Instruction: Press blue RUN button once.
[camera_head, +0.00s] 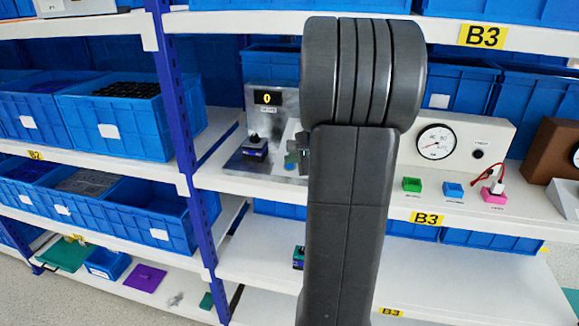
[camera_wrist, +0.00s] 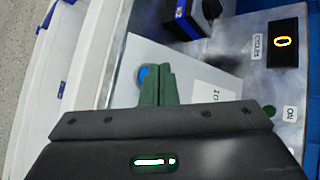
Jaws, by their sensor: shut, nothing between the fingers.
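A blue round button (camera_wrist: 143,73) shows in the wrist view on a pale panel, partly hidden by my fingers. It also shows, small, at the front of the metal station in the head view (camera_head: 291,158). My gripper (camera_wrist: 157,76) has its dark green fingers together, with nothing between them. The fingertips overlap the button's edge in the wrist view; I cannot tell whether they touch it. In the head view my arm hides most of the gripper. The station's counter display (camera_head: 267,97) reads 0, and the same display shows in the wrist view (camera_wrist: 284,42).
A black and blue block (camera_head: 255,146) stands on the station left of the button. A blue shelf post (camera_head: 180,110) stands left.

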